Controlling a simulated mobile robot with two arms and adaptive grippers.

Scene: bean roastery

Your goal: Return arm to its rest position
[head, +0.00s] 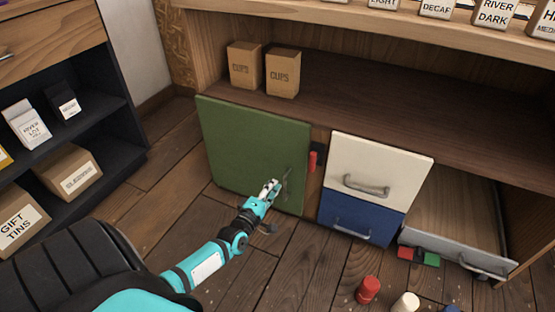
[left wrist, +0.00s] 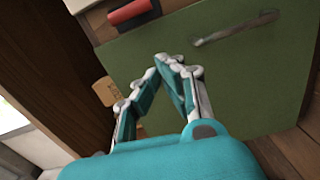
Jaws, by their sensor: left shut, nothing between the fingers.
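My left gripper (head: 271,187) is at the end of my teal left arm, in front of the green cabinet door (head: 245,150) and just left of its metal handle (head: 287,183). In the left wrist view the gripper (left wrist: 168,62) has its fingertips together with nothing between them. The handle (left wrist: 236,28) is apart from the fingers there, to their upper right. The green door (left wrist: 225,75) fills the background. My right gripper is not in view.
A white drawer (head: 375,170) and a blue drawer (head: 360,216) are right of the door; a grey drawer (head: 450,252) stands open. A red bottle (head: 368,289) and a cream one (head: 405,303) are on the floor. A dark shelf unit (head: 110,120) stands left. Floor between is clear.

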